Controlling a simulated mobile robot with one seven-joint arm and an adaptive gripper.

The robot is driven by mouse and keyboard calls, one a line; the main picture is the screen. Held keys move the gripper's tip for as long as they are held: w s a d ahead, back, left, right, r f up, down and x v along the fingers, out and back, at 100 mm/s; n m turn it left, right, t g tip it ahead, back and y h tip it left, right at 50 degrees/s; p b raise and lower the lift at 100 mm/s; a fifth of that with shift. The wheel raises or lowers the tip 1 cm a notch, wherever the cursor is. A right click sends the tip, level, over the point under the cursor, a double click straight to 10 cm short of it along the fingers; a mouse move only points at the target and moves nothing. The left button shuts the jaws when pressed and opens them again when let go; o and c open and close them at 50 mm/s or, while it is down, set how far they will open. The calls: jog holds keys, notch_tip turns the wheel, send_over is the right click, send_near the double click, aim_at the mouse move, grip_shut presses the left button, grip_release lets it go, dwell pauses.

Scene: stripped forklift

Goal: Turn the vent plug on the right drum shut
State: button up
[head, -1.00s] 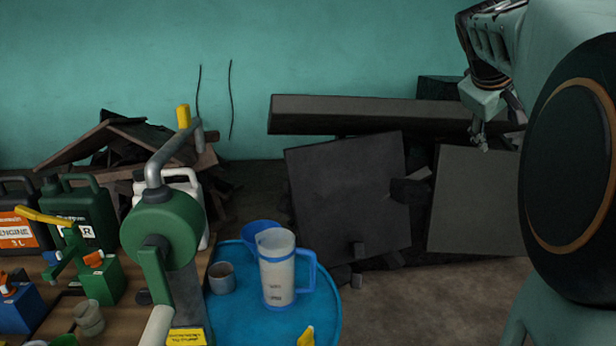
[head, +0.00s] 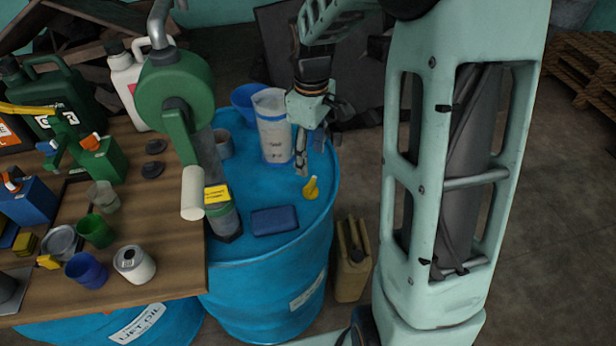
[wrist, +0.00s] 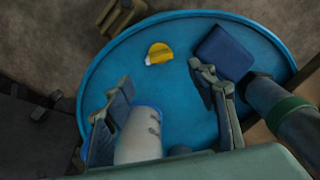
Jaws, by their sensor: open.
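The right drum (head: 262,296) is blue and stands at the right end of the wooden bench. The vent plug (head: 311,187) is a small yellow piece with a handle on the drum's top, near the right rim. In the wrist view the yellow plug (wrist: 159,53) lies ahead of the fingertips, with a pale part at its lower left. My gripper (head: 314,143) is open above the back right of the drum top, behind the plug and apart from it. In the wrist view my gripper (wrist: 162,84) has its fingers spread with the plug beyond them.
A clear measuring jug (head: 272,130) stands close beside my gripper; in the wrist view the jug (wrist: 139,140) shows between the fingers. A blue pad (head: 274,221) lies left of the plug. A green hand pump (head: 180,95) rises at the drum's left. A tan canister (head: 350,262) stands on the floor.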

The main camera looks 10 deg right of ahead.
aim_at(310, 182)
notch_tip(310, 182, down, 9)
jog(key=shift+r, duration=0.1)
jog(key=shift+c, duration=0.6)
jog(key=c, duration=1)
